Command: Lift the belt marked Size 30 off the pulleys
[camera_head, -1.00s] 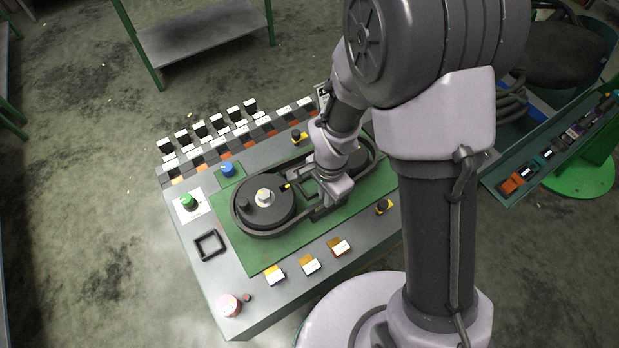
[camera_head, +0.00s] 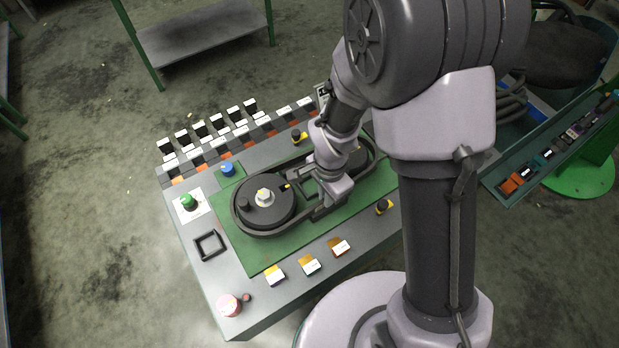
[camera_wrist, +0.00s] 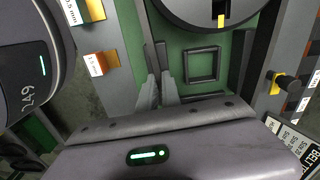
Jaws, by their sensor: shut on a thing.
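The black belt (camera_head: 272,236) loops around a large dark pulley (camera_head: 280,208) at the left and a second pulley (camera_head: 357,155) at the right, partly hidden by my arm. No size mark on the belt can be read. My gripper (camera_head: 322,211) is at the near side of the loop, between the two pulleys, and is shut on the belt. The wrist view shows the two grey fingers (camera_wrist: 159,90) close together, with the large pulley (camera_wrist: 205,8) at the top. The exact contact of fingers and belt is hard to see.
A dark square frame (camera_wrist: 201,65) lies on the green plate (camera_head: 262,260). Labelled pieces stand along the back edge.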

